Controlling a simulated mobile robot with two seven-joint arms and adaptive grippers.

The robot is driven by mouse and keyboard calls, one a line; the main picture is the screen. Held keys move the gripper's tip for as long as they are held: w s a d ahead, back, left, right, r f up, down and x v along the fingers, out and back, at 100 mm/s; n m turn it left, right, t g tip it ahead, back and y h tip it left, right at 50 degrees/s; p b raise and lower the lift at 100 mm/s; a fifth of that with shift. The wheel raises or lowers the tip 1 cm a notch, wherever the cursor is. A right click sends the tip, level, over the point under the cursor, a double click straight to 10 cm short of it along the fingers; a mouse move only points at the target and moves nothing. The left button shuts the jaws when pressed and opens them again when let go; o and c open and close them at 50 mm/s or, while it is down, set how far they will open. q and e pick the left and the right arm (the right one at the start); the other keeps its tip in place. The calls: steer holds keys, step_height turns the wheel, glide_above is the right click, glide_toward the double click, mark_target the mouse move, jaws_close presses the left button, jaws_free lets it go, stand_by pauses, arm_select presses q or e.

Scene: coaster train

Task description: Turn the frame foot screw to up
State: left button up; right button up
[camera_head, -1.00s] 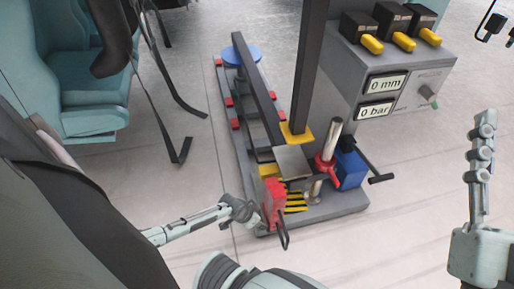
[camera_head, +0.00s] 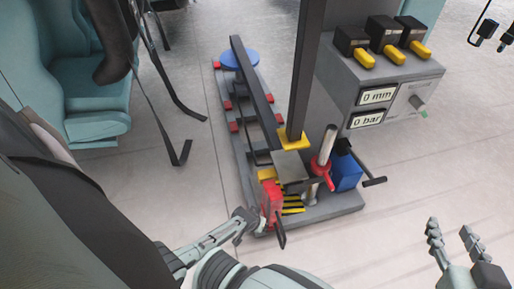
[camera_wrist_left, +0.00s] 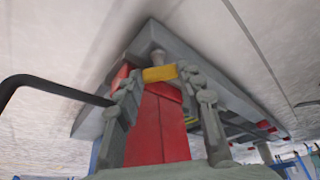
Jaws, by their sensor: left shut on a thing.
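A red block (camera_head: 271,203) with a black bent crank handle (camera_head: 281,232) is at the near end of the grey frame (camera_head: 345,203). I cannot tell for sure which part is the foot screw. My left gripper (camera_head: 258,215) is at the red block's left side. In the left wrist view its fingers (camera_wrist_left: 160,75) are on both sides of the red block (camera_wrist_left: 158,125), shut on it, and the black handle (camera_wrist_left: 50,85) sticks out to the left. My right gripper (camera_head: 450,228) is open and empty at the lower right, away from the frame.
A red-collared metal cylinder (camera_head: 328,145) and a blue box (camera_head: 346,171) with a black handle stand on the frame. A grey console (camera_head: 415,78) reads 0 mm and 0 bar. Teal seats (camera_head: 92,85) are at the left. The floor at the right is clear.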

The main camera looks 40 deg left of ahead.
arm_select(q)
steer(key=shift+w+a+r, duration=0.1)
steer(key=shift+w, duration=0.1)
steer(key=o, duration=1.2)
steer(key=shift+c, duration=0.2)
steer(key=shift+r, duration=0.1)
steer(key=v, duration=0.7)
steer(key=shift+s+r, duration=0.25)
steer(key=shift+s, duration=0.1)
steer(key=shift+c, duration=0.3)
